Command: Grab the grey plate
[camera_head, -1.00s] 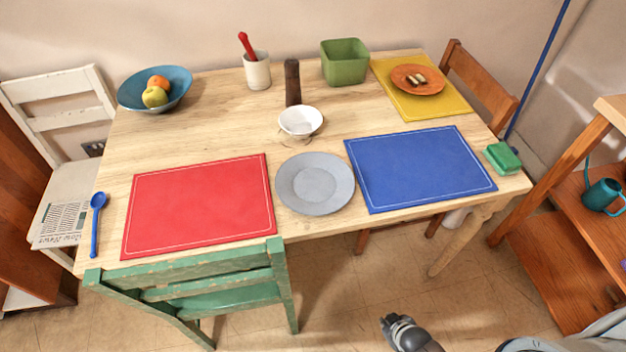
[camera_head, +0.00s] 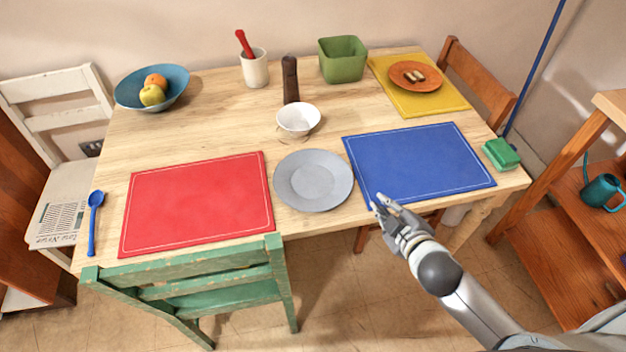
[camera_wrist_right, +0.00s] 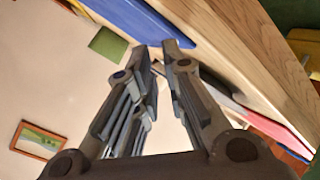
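The grey plate (camera_head: 313,181) lies flat on the wooden table, between the red mat and the blue mat. My right gripper (camera_head: 382,202) is at the table's front edge, over or just in front of the blue mat's lower left corner. It is right of the plate and apart from it. In the right wrist view my right gripper (camera_wrist_right: 158,52) shows its two fingers with a gap between them and nothing held. My left gripper is not in view.
The red mat (camera_head: 198,205) is left of the plate and the blue mat (camera_head: 420,160) right of it. A white bowl (camera_head: 298,119) stands just behind the plate. A green chair (camera_head: 190,275) stands at the front left. A green sponge (camera_head: 501,154) lies at the right edge.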

